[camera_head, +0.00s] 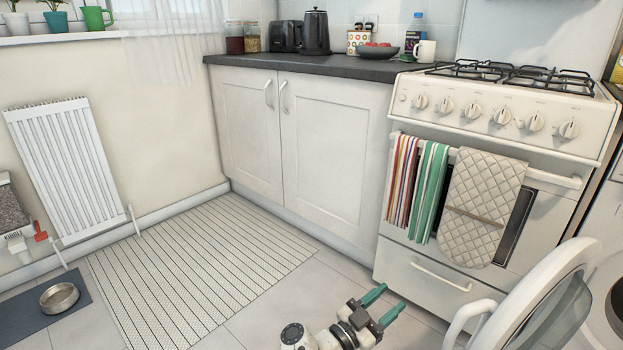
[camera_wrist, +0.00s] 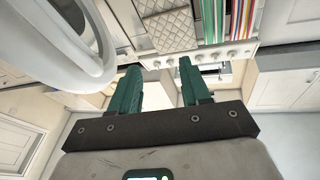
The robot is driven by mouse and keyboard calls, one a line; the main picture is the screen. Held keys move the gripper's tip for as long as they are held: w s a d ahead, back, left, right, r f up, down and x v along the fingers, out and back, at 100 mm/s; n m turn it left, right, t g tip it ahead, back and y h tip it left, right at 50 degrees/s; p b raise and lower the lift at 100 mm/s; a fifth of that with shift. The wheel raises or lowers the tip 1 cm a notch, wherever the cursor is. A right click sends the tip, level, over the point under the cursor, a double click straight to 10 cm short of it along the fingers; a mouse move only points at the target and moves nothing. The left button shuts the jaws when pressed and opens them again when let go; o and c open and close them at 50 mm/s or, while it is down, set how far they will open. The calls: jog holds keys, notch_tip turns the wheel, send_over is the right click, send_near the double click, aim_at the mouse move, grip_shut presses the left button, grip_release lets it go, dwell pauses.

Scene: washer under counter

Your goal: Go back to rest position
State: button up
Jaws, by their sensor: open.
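My gripper (camera_head: 383,302) shows at the bottom of the head view, above the tiled floor. Its two green fingers are apart and nothing is between them. In the wrist view my gripper (camera_wrist: 160,88) also shows open and empty, with the stove beyond it; that picture looks upside down. The open round washer door (camera_head: 548,300) is to the right of my gripper in the head view. In the wrist view the door (camera_wrist: 75,40) fills the upper left, close to the left finger. I cannot tell the exact gap between them.
The white stove (camera_head: 440,268) stands beyond my gripper, with towels (camera_head: 428,190) and an oven mitt (camera_head: 482,205) on its rail. White cupboards (camera_head: 330,150) stand left of it. A striped rug (camera_head: 200,265) and a metal bowl (camera_head: 59,297) lie on the floor at left.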

jog(key=w+d+r+n+t+y, duration=0.5)
jog(key=d+n+t+y, duration=0.1)
jog(key=n+t+y, duration=0.25)
jog(key=s+d+f+n+g+y, duration=0.1)
jog(key=s+d+f+g+y, duration=0.35)
jog(key=s, duration=1.15)
jog(key=s+a+f+n+g+y, duration=0.15)
jog(key=s+f+g, duration=0.6)
jog(key=s, duration=0.85)
jog(key=s+d+f+n+g+y, duration=0.25)
jog(key=s+f+g, duration=0.35)
jog(key=s, duration=0.9)
notch_tip(320, 180, up, 39)
jog(key=g+p, duration=0.1)
jog(key=p, duration=3.7)
jog(key=shift+a+r+m, duration=0.2)
jog(key=shift+a+m, duration=0.1)
jog(key=shift+m, duration=0.05)
jog(key=shift+s, duration=0.1)
jog(key=shift+c, duration=0.4)
